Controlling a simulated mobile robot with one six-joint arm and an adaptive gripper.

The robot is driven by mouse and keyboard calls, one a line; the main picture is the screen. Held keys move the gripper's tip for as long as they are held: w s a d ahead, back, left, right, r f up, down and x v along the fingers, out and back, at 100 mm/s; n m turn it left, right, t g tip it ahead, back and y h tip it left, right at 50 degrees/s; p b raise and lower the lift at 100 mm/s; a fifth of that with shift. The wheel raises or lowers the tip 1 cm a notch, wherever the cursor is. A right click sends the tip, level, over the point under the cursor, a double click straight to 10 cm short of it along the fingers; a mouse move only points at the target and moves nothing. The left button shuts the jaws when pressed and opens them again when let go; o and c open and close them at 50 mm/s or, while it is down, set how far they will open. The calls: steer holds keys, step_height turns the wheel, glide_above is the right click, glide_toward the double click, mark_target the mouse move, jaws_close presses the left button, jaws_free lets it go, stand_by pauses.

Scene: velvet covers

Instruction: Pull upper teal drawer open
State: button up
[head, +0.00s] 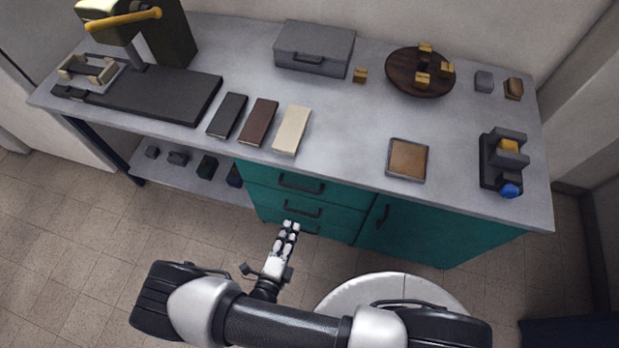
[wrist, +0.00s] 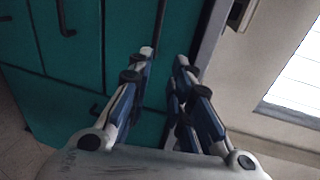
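The teal cabinet (head: 440,228) under the counter has a stack of drawers at its left. The upper teal drawer (head: 268,176) looks shut, with a dark bar handle (head: 302,187). In the wrist view, turned sideways, this drawer front (wrist: 125,30) is the teal strip nearest the counter edge, and its handle (wrist: 161,22) is partly visible past the fingertips. My gripper (head: 289,226) is in front of the drawer stack, below the upper handle in the head view. Its fingers (wrist: 164,56) are apart with nothing held. Contact with the handle does not show.
The middle drawer handle (head: 303,211) sits below, and a door handle (head: 383,216) is to the right. The counter (head: 345,150) overhangs the drawers. A lower shelf (head: 190,183) with small items is at left. Tiled floor (head: 90,250) is free at left.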

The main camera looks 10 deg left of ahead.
mark_target(306, 191)
steer(key=shift+n+y, duration=0.3)
steer(key=shift+n, duration=0.1)
steer(key=b+x, duration=0.1)
steer(key=x, duration=0.4)
steer(key=b+x, duration=0.1)
steer(key=x, duration=0.5)
steer(key=b+x, duration=0.1)
steer(key=x, duration=0.5)
steer(key=shift+d+f, duration=0.1)
steer(key=shift+f, duration=0.3)
steer(key=shift+c, duration=0.3)
jaws_close()
